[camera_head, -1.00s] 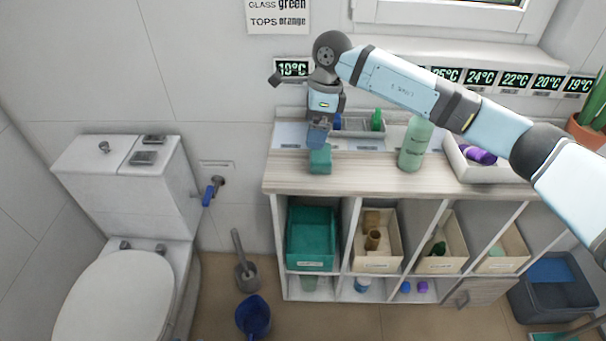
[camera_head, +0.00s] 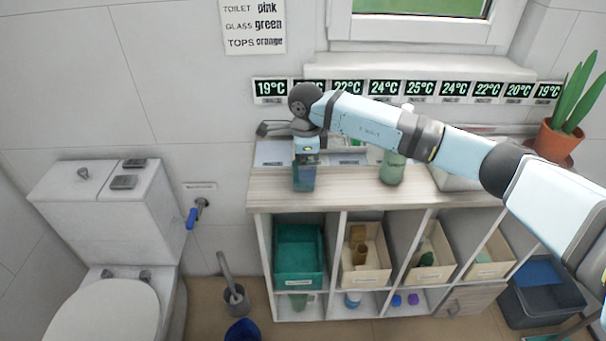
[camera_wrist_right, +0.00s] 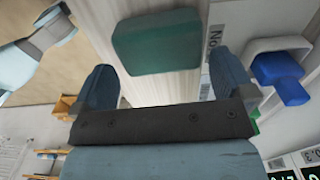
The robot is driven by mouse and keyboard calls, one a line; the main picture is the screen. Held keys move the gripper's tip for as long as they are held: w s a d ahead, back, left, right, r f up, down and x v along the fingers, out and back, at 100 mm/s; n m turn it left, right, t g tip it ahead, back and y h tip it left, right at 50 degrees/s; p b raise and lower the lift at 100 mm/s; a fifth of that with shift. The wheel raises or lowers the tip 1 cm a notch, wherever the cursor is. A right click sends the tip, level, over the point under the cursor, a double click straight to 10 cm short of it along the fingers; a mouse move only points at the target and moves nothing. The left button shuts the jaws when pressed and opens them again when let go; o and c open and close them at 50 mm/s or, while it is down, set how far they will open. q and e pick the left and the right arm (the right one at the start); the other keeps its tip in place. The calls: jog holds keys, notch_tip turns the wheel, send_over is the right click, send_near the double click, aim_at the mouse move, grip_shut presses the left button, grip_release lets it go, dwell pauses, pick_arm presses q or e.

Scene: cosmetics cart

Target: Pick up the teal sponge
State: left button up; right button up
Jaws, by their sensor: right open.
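The teal sponge (camera_wrist_right: 158,42) lies on the wooden cart top, just beyond and between the two fingertips in the right wrist view. My right gripper (camera_wrist_right: 164,76) is open, one blue finger on each side of the sponge's near edge, with a strip of bare wood between sponge and palm. In the head view my right gripper (camera_head: 304,182) points down at the left part of the cart top and mostly hides the sponge. I cannot tell whether the fingers touch it. My left gripper is not in view.
A green bottle (camera_head: 393,168) stands right of the gripper on the cart top (camera_head: 345,190). A potted plant (camera_head: 556,142) stands at the far right. Bins fill the shelves below.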

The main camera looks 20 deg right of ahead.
notch_tip(320, 180, down, 4)
jog(key=c, duration=0.6)
jog(key=shift+r, duration=0.1)
